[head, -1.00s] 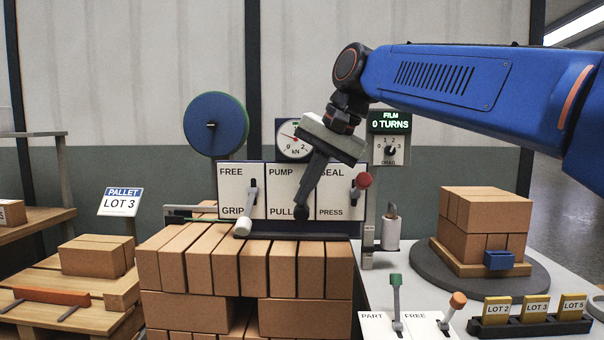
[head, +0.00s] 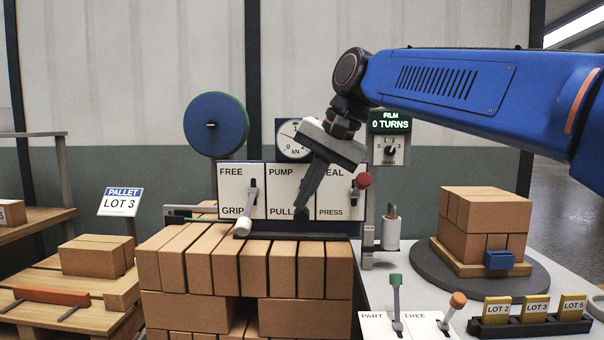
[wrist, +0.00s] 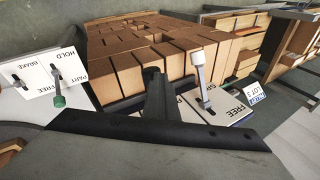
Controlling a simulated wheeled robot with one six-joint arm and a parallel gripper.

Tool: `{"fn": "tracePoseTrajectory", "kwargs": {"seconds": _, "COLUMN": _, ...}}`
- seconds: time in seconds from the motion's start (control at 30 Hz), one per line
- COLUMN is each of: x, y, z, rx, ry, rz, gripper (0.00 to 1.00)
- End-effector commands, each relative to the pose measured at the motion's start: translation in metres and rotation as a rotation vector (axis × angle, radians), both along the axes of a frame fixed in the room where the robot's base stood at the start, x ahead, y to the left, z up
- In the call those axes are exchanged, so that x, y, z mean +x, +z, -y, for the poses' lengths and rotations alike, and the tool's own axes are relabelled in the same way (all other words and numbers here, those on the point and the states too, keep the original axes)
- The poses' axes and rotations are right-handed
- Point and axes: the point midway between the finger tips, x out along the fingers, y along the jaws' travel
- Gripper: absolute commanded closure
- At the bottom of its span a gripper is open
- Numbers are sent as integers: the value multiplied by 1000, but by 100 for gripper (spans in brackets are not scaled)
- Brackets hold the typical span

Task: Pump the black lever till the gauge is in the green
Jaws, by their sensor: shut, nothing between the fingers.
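The black lever on the PUMP/PULL panel (head: 281,190) is mostly hidden behind my gripper. Its dark round end (head: 301,214) shows low on the panel, just below the fingertips. My gripper (head: 306,203) is shut and points down in front of the lever; whether they touch is unclear. In the wrist view the fingers (wrist: 158,98) reach toward a dark knob (wrist: 151,73). The round kN gauge (head: 291,133) stands above the panel, partly covered by my gripper. It has a small green mark at the top, and its needle points to the left, outside the green.
A white-handled FREE/GRIP lever (head: 243,226) is to the left and a red-knobbed SEAL/PRESS lever (head: 363,181) to the right. Green (head: 395,280) and orange (head: 457,300) levers are at front right.

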Motion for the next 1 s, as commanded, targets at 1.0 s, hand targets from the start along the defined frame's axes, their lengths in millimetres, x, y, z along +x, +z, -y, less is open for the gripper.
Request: {"fn": "tracePoseTrajectory", "kwargs": {"seconds": 1.0, "x": -5, "y": -10, "z": 0, "rx": -1, "ry": 1, "rz": -3, "gripper": 100}}
